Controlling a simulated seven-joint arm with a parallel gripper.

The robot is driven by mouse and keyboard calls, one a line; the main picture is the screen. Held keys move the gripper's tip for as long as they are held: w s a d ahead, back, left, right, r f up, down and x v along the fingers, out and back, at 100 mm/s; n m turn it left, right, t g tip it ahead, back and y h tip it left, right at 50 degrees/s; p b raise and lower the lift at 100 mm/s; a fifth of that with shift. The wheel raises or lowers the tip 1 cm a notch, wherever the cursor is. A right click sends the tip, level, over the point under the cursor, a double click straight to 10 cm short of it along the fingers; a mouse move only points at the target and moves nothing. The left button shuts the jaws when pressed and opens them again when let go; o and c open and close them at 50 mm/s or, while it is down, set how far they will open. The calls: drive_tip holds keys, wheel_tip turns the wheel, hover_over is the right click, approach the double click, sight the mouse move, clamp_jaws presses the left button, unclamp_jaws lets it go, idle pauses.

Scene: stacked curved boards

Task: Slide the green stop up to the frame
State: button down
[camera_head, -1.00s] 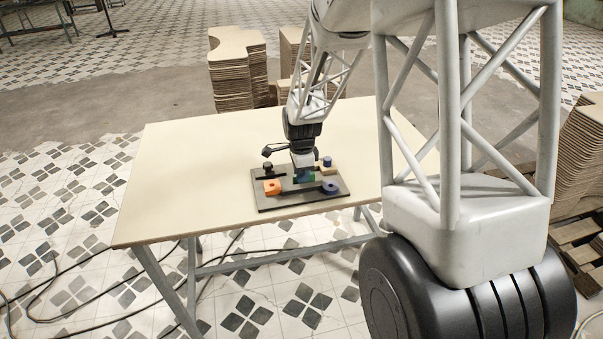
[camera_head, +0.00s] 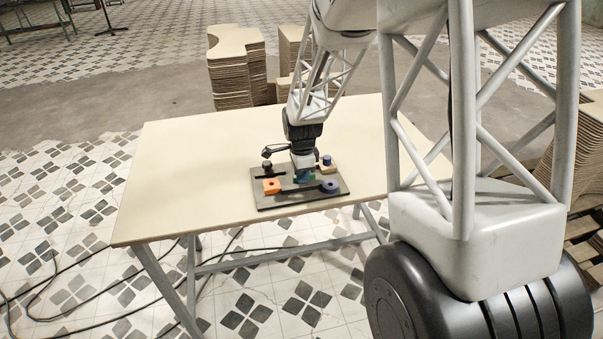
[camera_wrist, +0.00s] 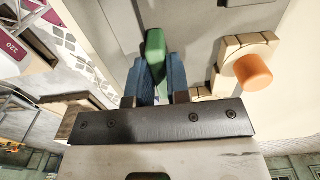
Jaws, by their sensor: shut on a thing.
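The green stop (camera_wrist: 154,50) stands between the two blue finger pads of my gripper (camera_wrist: 153,80) in the wrist view, which is shut on it. In the head view, my gripper (camera_head: 304,176) points down over the dark board (camera_head: 275,203), and a bit of green shows at its tips. The stop's base is mostly hidden by the fingers. I cannot tell which part is the frame, nor the gap between it and the stop.
A black knob (camera_head: 266,164) is back left, and a tan block (camera_head: 327,167) with a blue knob is back right. The table (camera_head: 190,170) is clear left of the board.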

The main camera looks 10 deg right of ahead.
drive_tip(key=c, duration=1.1)
unclamp_jaws()
drive_tip(key=shift+r, duration=0.15)
drive_tip(key=shift+r, duration=3.75)
